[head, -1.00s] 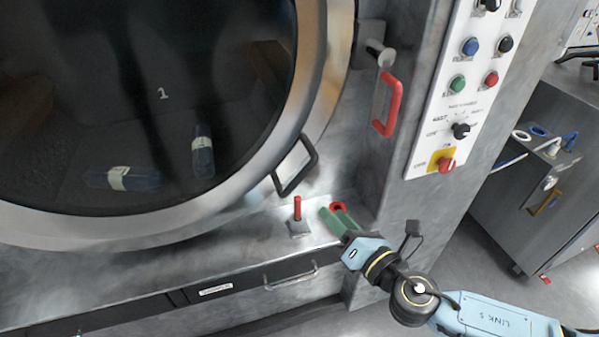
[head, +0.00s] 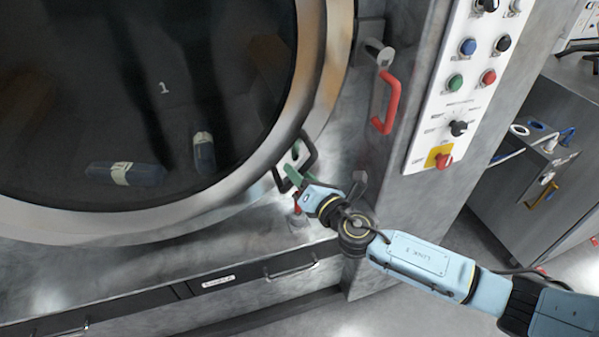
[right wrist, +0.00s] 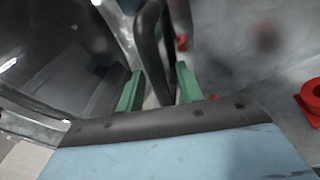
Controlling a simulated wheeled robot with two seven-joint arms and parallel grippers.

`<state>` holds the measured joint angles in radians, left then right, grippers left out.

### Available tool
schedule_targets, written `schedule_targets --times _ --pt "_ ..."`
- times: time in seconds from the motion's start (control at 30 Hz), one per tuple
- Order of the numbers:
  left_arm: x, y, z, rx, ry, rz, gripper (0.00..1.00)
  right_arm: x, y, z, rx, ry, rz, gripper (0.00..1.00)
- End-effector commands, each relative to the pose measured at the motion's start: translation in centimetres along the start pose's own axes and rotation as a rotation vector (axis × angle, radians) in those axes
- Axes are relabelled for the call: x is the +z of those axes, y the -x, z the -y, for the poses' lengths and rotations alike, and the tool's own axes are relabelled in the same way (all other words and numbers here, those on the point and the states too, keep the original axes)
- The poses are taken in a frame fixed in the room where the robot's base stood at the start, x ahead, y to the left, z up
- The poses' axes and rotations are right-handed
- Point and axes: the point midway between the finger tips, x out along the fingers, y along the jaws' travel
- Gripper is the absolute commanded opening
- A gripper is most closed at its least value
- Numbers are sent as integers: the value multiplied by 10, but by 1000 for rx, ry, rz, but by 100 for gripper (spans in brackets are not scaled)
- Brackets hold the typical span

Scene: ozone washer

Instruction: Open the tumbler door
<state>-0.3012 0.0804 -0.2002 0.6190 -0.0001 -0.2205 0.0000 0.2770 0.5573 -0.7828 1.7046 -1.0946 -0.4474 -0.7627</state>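The round tumbler door (head: 312,62) has dark glass and a metal rim, and looks closed in the head view. Its black loop handle (head: 313,148) sits on the lower right of the rim. My right gripper (head: 291,163) has green fingers and is at this handle. In the right wrist view the black handle (right wrist: 149,50) stands between the two separated green fingers (right wrist: 159,88), with a gap visible, so the gripper is open around it. Contact with either finger cannot be told. My left gripper is not in view.
A red handle (head: 391,102) on a latch is on the frame right of the door. A control panel (head: 455,95) with knobs and buttons is farther right. A red peg (head: 297,209) stands on the ledge below, partly behind my arm. A drawer handle (head: 290,270) is under the ledge.

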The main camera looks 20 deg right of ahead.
Motion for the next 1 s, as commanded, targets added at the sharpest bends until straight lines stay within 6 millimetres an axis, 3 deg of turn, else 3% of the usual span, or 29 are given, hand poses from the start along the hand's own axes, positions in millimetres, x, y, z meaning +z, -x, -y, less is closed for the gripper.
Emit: schedule_targets --times 0.3,0.57,1.0 --pt "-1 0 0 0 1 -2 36 0 -2 0 0 -1 0 35" --pt "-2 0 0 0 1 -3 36 0 -2 0 0 -1 0 1" --pt "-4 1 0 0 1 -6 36 -3 -3 -4 -1 -2 0 0"
